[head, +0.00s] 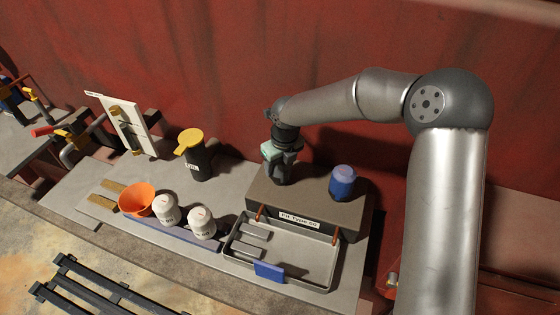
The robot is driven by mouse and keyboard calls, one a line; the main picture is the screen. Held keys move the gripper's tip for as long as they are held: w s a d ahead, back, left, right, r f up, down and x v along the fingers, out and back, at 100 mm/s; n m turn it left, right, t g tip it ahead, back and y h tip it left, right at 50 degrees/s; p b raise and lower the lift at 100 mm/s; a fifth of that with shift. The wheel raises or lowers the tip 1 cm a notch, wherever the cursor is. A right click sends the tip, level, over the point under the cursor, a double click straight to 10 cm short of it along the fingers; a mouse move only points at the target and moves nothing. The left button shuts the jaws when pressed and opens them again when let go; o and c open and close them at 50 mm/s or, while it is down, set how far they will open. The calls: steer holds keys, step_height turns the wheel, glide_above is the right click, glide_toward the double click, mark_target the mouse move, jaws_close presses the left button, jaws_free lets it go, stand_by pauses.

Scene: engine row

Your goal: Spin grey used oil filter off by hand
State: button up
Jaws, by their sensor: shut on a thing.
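The grey used oil filter (281,178) stands on top of the dark block (308,208), near its left end, and is mostly hidden by my gripper. My gripper (281,165) points down from the arm over it and is shut on it. The fingertips are small and dark here. I cannot tell whether the filter is still seated on the block or slightly raised. A blue filter (343,182) stands upright at the right end of the same block, apart from my gripper.
A grey tray (325,273) with a blue piece (269,271) on its rim lies in front of the block. To the left are two white filters (166,209) (202,223), an orange funnel (137,199) and a dark jug with a yellow lid (196,160). A red wall is behind.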

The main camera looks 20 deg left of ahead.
steer(key=o, duration=1.2)
steer(key=shift+o, duration=0.2)
